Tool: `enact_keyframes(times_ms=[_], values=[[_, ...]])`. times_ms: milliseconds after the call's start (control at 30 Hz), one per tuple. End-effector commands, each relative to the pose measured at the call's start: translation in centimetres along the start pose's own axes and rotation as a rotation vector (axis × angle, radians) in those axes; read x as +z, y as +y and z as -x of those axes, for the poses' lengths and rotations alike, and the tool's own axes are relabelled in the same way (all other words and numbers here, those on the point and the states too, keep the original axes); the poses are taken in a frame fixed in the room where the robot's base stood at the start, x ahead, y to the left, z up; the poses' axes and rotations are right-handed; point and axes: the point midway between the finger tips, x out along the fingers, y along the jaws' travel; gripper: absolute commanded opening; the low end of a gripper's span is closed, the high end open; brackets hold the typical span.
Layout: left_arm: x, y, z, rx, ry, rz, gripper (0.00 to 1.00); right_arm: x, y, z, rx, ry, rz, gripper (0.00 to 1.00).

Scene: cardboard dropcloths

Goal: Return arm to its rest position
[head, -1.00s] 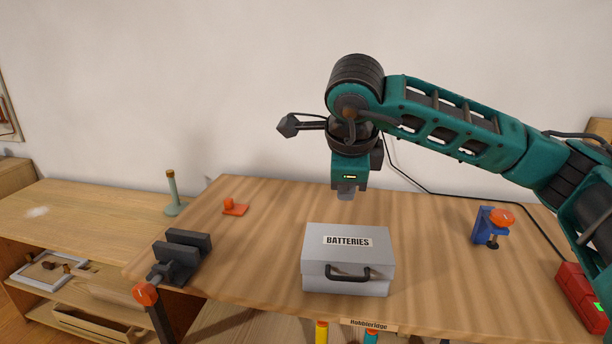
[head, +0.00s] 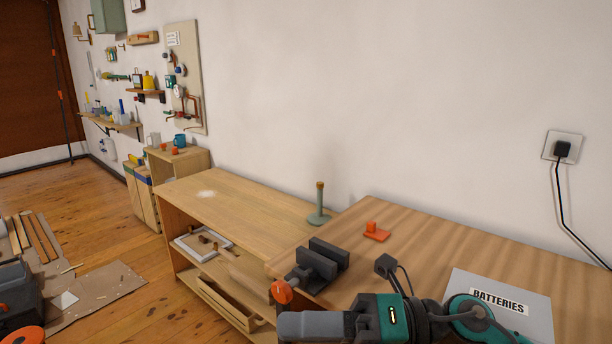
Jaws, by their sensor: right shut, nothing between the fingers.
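My right arm (head: 465,315) is low at the bottom of the head view, folded in front of the workbench (head: 455,245). Its right gripper (head: 290,325) points left, with grey fingers shut and empty, just below the vise's orange knob in the picture. The grey box labelled BATTERIES (head: 505,298) is on the bench behind the arm, its lower part cut off by the frame and arm. My left gripper is out of view.
A dark vise (head: 318,265) sits at the bench's left edge, with an orange piece (head: 375,232) behind it. A lower wooden bench (head: 235,203) with a green stand (head: 319,205) lies left. Cardboard (head: 95,298) covers some floor; bare floor shows beyond it.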

Motion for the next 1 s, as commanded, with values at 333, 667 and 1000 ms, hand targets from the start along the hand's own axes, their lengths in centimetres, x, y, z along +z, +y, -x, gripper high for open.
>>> enact_keyframes(times_ms=[333,667,1000], values=[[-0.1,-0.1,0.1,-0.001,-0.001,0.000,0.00,2.7,-7.9,7.1,0.316,-0.832,-0.845,0.00],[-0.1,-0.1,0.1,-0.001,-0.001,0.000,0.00,-11.2,-21.9,17.4,0.323,-1.560,-1.648,0.00],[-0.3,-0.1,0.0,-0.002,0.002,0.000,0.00,-19.8,-24.8,19.7,0.284,-1.797,-1.930,0.00]])
